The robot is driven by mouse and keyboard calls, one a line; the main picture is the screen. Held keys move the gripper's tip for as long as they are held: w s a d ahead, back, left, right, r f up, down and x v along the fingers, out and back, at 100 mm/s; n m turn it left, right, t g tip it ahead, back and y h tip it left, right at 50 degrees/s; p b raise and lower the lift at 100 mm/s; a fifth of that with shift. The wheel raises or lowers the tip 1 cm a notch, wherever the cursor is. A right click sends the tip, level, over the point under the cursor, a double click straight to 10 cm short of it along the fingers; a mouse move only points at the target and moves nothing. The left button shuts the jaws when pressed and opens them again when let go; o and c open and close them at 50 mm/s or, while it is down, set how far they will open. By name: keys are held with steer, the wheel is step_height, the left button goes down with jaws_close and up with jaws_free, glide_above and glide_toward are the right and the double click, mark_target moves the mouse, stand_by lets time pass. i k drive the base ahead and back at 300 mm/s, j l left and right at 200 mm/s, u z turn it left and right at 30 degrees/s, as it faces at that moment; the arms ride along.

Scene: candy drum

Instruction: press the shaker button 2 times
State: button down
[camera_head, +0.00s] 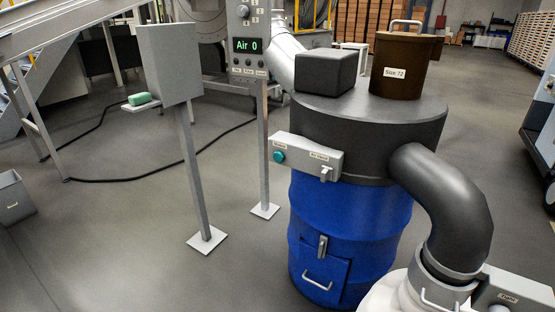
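A round teal button (279,157) sits at the left end of a light grey control box (310,150). The box is fixed to the dark upper part of the blue drum (345,215). A small label above the button is too small to read surely. A small white lever (326,173) sits at the right end of the same box, under another label. My gripper is not in view, and nothing is seen touching the button.
A dark elbow pipe (455,200) runs from the drum to a white container (395,295) at lower right. A brown bucket (398,65) stands on the drum's lid. A grey post (190,170) and an "Air 0" display (247,45) stand left.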

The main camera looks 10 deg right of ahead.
mark_target(279, 156)
steer(key=i+j+z, duration=0.1)
steer(key=z, duration=0.9)
steer(key=i+j+z, duration=0.1)
steer(key=j+z, duration=0.35)
steer(key=j, duration=0.25)
steer(key=j+z, duration=0.45)
steer(key=j, duration=0.3)
steer(key=k+j, duration=0.1)
steer(key=j, duration=1.6)
